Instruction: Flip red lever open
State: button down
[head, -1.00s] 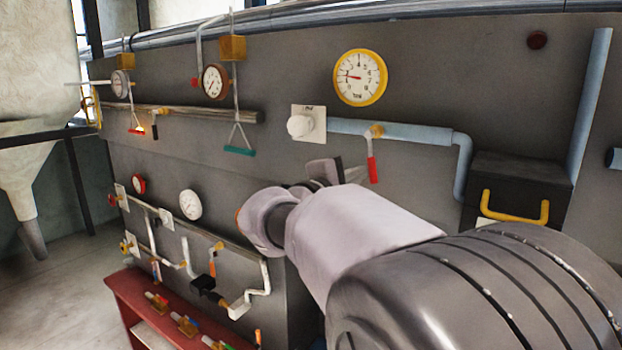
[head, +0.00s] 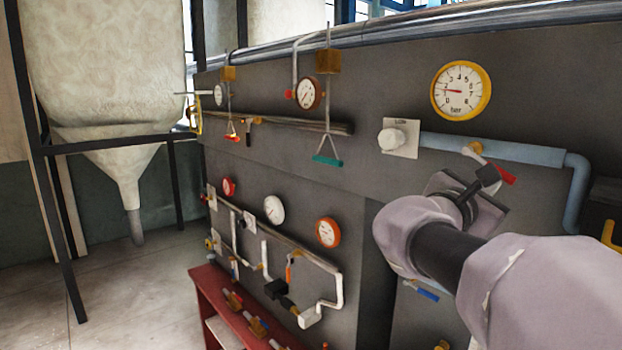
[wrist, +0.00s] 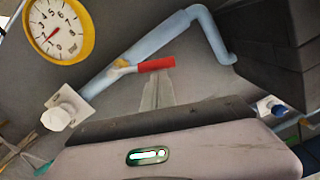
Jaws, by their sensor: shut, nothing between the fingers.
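The red lever (head: 507,175) sits on a brass valve (head: 474,149) on the light blue pipe (head: 520,152). Its handle slants down to the right, between straight down and in line with the pipe. In the wrist view the red handle (wrist: 155,65) lies just beyond the tips of my gripper (wrist: 158,84). In the head view my gripper (head: 488,180) is at the lever and covers part of it. My gripper is shut and empty. Whether it touches the handle I cannot tell.
A yellow-rimmed gauge (head: 460,91) and a white knob (head: 392,139) are on the grey panel near the pipe. A dark box (wrist: 275,45) juts out on the right in the wrist view. A red bench (head: 207,290) stands lower left.

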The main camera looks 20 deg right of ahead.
jog(key=n, duration=0.1)
jog(key=r+n, duration=0.1)
jog(key=s+r+n+p, duration=0.1)
jog(key=shift+d+r+n, duration=0.1)
jog(key=shift+d+n, duration=0.15)
jog(key=shift+n, duration=0.05)
jog(key=shift+s+r, duration=0.15)
jog(key=shift+r, duration=0.3)
jog(key=b, duration=0.5)
send_near(500, 171)
jog(key=s+a+f, duration=0.2)
jog(key=f, duration=0.1)
jog(key=shift+a+f, duration=0.3)
jog(key=shift+a, duration=0.05)
